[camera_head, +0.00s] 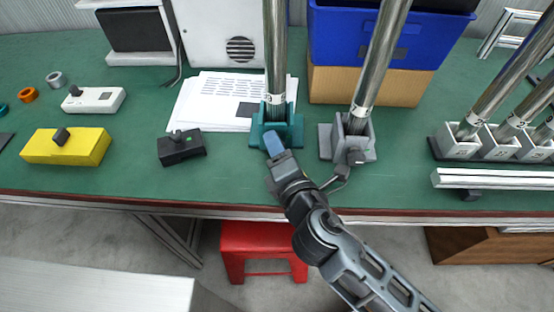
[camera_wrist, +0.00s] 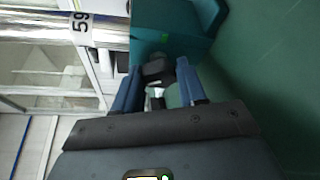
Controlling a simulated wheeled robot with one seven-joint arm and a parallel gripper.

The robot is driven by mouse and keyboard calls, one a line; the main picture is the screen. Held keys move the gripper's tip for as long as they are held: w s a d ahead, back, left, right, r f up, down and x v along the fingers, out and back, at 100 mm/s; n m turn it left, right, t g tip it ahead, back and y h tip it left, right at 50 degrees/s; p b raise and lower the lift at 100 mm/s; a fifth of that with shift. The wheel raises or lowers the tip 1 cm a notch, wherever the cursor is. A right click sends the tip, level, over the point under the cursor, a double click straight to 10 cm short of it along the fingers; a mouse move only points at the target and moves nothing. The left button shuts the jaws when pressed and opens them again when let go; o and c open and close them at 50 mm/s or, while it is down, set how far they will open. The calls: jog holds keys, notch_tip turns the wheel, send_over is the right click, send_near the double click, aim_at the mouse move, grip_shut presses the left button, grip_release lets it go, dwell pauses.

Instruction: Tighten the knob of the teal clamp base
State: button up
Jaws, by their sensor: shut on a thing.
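The teal clamp base (camera_head: 291,134) stands near the front of the green table with a shiny upright pole (camera_head: 276,55) in it. It also shows in the wrist view (camera_wrist: 185,22), with a small green mark above its knob. The dark knob (camera_wrist: 156,69) sits on the side of the base facing me. My gripper (camera_head: 273,139) reaches the base from the front. In the wrist view its blue fingers (camera_wrist: 158,72) are shut on the knob, one on each side. In the head view the knob is hidden behind my gripper.
A grey clamp base (camera_head: 326,141) with its own pole and knob stands close on the right. White papers (camera_head: 205,108) lie behind left. A black box with a knob (camera_head: 182,150) and a yellow box (camera_head: 85,145) stand farther left. A white rail (camera_head: 490,181) lies right.

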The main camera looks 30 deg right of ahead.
jog(key=m+b, duration=0.1)
jog(key=b, duration=0.1)
jog(key=m+t+b, duration=0.1)
jog(key=b, duration=0.2)
jog(key=shift+d+f+m, duration=0.1)
jog(key=shift+f+m, duration=0.3)
jog(key=shift+r+m+b, duration=0.15)
jog(key=shift+m+b, duration=0.15)
jog(key=shift+b, duration=0.65)
jog(key=shift+r+t, duration=0.1)
jog(key=shift+t, duration=0.2)
jog(key=o, duration=1.1)
jog(key=shift+c, duration=0.2)
jog(key=shift+s, duration=0.15)
jog(key=b+v, duration=0.1)
jog(key=v, duration=0.5)
jog(key=shift+s+b, duration=0.3)
jog(key=shift+b, duration=0.1)
jog(key=shift+s+a, duration=0.25)
jog(key=shift+s, duration=0.25)
